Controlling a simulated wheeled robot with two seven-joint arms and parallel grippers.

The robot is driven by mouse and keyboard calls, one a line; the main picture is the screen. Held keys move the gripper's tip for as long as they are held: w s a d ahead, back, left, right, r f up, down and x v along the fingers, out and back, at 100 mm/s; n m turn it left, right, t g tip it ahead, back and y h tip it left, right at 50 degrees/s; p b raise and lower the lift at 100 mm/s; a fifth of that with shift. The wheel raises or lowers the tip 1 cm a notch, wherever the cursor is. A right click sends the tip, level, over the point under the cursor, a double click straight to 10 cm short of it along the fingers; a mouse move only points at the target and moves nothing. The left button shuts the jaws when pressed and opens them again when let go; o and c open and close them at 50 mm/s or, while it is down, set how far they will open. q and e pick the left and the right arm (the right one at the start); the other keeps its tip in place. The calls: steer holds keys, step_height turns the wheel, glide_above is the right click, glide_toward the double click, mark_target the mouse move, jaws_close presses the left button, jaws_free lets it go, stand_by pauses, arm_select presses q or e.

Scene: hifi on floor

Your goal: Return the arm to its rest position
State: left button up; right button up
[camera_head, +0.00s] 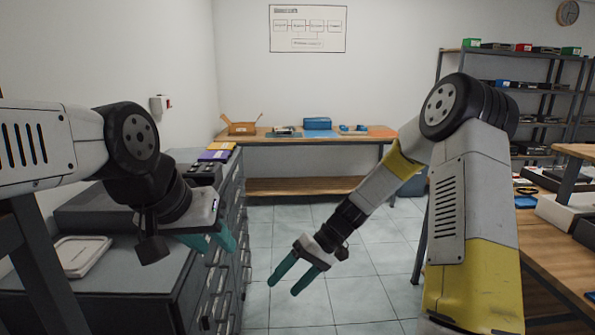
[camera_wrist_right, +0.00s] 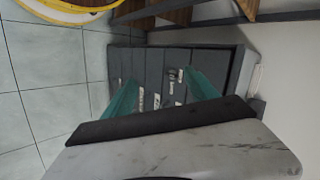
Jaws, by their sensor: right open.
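My right arm (camera_head: 470,190) comes in from the right in the head view and bends down toward the middle. My right gripper (camera_head: 284,279) points down and left over the tiled floor, with its teal fingers apart and nothing between them. The teal fingers also show spread in the right wrist view (camera_wrist_right: 162,100), with a grey drawer cabinet beyond them. My left gripper (camera_head: 222,240) is at the left, over the front edge of the grey drawer cabinet. Its teal fingers are partly hidden behind its own wrist, so its opening is unclear.
The grey drawer cabinet (camera_head: 130,270) stands at the left with a pale tray (camera_head: 82,254) on top. A wooden workbench (camera_head: 300,140) stands at the back wall, and another wooden table (camera_head: 560,262) is at the right. Tiled floor (camera_head: 350,290) lies clear between them.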

steer(key=s+d+r+m+t+h, duration=0.1)
steer(key=s+d+r+t+h, duration=0.1)
steer(key=s+d+r, duration=0.3)
steer(key=s+d+r+m+t+h, duration=0.2)
steer(key=s+d+r+t, duration=0.2)
steer(key=r, duration=0.6)
steer(key=s+d+r+m+t+h, duration=0.1)
steer(key=s+d+r+t+h, duration=0.1)
steer(key=s+d+r, duration=0.4)
steer(key=shift+s+d+r+t, duration=0.3)
steer(key=shift+d+r+t, duration=0.3)
steer(key=shift+d+r, duration=0.3)
arm_select(q)
steer(key=shift+w, duration=0.1)
steer(key=shift+c, duration=0.4)
arm_select(e)
steer(key=shift+a, duration=0.1)
